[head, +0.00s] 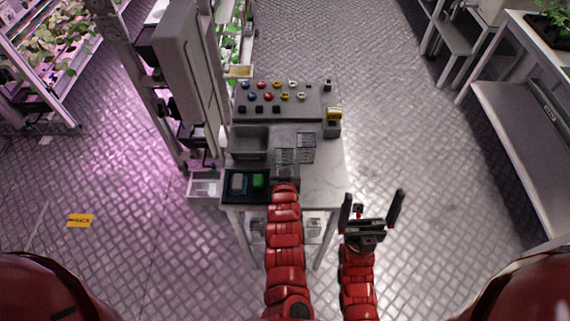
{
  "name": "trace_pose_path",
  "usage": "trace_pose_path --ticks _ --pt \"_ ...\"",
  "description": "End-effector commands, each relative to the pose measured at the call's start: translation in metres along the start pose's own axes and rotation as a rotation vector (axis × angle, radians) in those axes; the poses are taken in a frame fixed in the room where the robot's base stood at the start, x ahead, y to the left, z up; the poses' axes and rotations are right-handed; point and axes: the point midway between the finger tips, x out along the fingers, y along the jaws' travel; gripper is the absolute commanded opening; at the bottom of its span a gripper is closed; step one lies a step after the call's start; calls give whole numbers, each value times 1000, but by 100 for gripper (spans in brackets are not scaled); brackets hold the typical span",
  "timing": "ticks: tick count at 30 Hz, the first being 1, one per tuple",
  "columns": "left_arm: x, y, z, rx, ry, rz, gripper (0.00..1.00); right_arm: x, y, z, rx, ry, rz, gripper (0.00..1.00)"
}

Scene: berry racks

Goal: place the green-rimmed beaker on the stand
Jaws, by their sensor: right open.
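Two small clear containers stand close together on the table (330,180): one clear container (285,155) straight ahead of my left gripper, with a faint greenish tint, and another clear container (306,142) just behind and to its right. They are too small to tell which is the green-rimmed beaker. My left gripper (285,172) is over the table's front part, at or just in front of the nearer container; its fingers are unclear. My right gripper (374,195) is open and empty, right of the table's front edge. I cannot make out the stand for certain.
A grey bin (250,142) and a black tray (234,197) with a green item (258,181) are at left. The front right tabletop is clear.

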Motion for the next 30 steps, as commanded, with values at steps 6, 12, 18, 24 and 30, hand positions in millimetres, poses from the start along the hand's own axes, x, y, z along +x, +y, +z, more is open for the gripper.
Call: trace_pose_path --ticks 6,12,18,24,30 --pt "0 0 0 0 0 0 26 0 0 0 0 0 0 99" --pt "0 0 0 0 0 0 16 0 0 0 0 0 0 99" --pt "-1 1 -2 1 2 1 16 -2 0 0 0 0 0 99" --pt "-6 0 -16 -2 5 0 16 -9 0 2 0 0 0 99" --pt "-26 -1 -27 1 1 3 16 -18 -1 3 0 0 0 99"
